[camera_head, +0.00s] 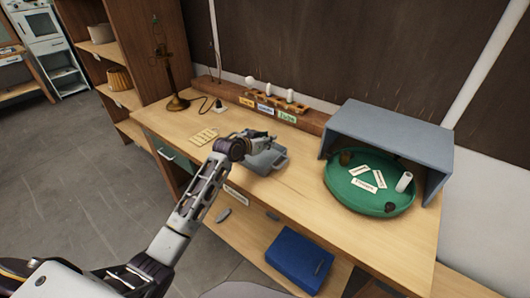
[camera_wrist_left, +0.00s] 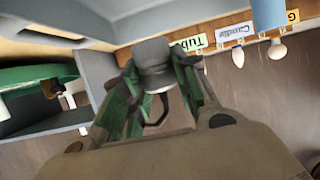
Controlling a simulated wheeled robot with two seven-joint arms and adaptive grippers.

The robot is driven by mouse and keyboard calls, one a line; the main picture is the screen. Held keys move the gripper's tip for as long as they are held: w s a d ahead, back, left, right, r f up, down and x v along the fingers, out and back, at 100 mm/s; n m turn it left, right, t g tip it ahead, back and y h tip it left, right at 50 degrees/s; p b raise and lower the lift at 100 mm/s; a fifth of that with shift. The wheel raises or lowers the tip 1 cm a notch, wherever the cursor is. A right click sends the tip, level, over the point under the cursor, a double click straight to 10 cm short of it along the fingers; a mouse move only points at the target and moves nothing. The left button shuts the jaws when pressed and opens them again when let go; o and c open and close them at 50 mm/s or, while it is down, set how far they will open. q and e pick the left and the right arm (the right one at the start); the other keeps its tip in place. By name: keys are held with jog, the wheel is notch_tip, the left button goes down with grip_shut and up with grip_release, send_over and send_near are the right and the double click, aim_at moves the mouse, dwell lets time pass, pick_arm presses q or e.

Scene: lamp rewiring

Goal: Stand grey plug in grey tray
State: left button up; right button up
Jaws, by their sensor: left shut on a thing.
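A dark grey plug (camera_wrist_left: 152,62) sits between the green-padded fingers of my left gripper (camera_wrist_left: 150,90) in the left wrist view. The gripper is shut on it. In the head view, my left gripper (camera_head: 262,137) is over the workbench, at the back edge of the small grey tray (camera_head: 276,163). The arm and gripper hide part of the tray. The plug is too small to make out there, and I cannot tell whether it touches the tray. My right gripper is in neither view.
A brass lamp (camera_head: 177,102) stands at the back left, near a pale yellow card (camera_head: 203,137). A labelled bulb rack (camera_head: 275,104) runs along the back. A grey hood (camera_head: 390,134) covers a round green tray (camera_head: 345,197) at right. A blue box (camera_head: 299,260) lies below.

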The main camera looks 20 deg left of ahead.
aim_at(266, 159)
pick_arm(q)
jog(key=shift+f, duration=1.25)
jog(key=shift+f, duration=1.9)
jog(key=shift+f, duration=0.15)
jog(key=o, duration=1)
jog(key=shift+r, duration=0.2)
jog(key=shift+v, duration=6.05)
